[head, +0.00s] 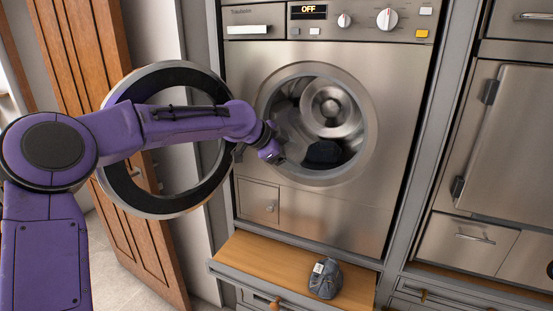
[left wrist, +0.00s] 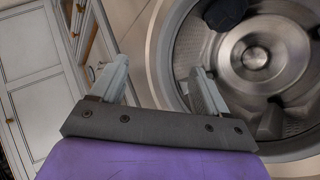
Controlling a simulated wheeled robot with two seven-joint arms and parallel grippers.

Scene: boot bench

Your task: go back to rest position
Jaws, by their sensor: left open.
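My left gripper (head: 272,145) is in front of the left part of the washing machine's round opening, its arm passing in front of the open door ring (head: 160,207). In the left wrist view the gripper (left wrist: 159,76) shows two grey fingers spread apart with nothing between them. The steel drum (left wrist: 255,58) is beyond and to the right of them. Whether the fingertips are inside the opening is hard to tell. My right gripper is not in view.
The washing machine (head: 300,218) reads OFF. A dark cloth item (head: 323,152) lies in its drum. A crumpled grey-blue item with a white tag (head: 325,280) sits on the wooden ledge (head: 255,257) below. A brown wooden door (head: 85,60) stands at left.

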